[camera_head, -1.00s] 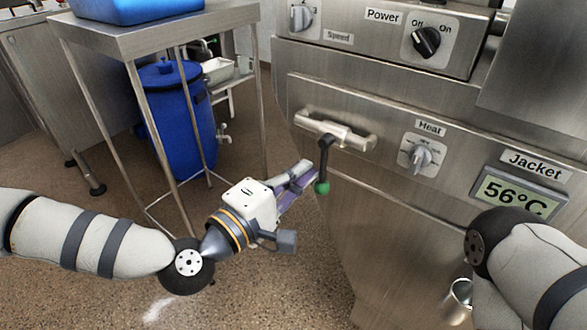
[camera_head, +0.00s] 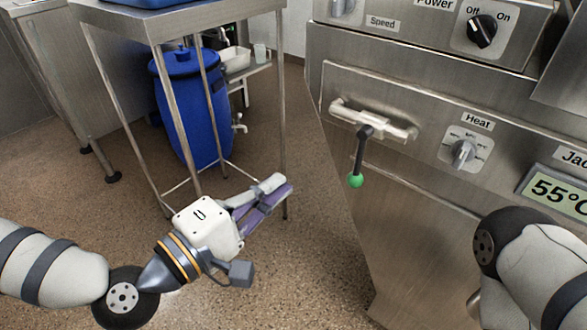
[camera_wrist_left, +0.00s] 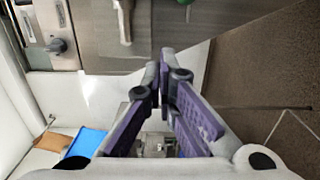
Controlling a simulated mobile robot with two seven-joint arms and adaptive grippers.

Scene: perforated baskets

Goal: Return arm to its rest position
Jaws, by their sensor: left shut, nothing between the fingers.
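My left gripper (camera_head: 277,185) is in the lower middle of the head view, in open air over the floor. Its purple-padded fingers are shut and hold nothing. It is left of the steel machine's lever with a green ball end (camera_head: 356,180), clearly apart from it. In the left wrist view the fingertips (camera_wrist_left: 165,62) meet near the middle. My right arm shows at the lower right of the head view, but its gripper is out of view.
The steel machine (camera_head: 400,220) stands at right, with a bar handle, a Heat knob (camera_head: 463,153) and a display (camera_head: 555,190) reading 55°C. A steel table (camera_head: 160,22) stands at left, with a blue barrel (camera_head: 195,105) behind its legs. Brown floor (camera_head: 60,185) is clear at left.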

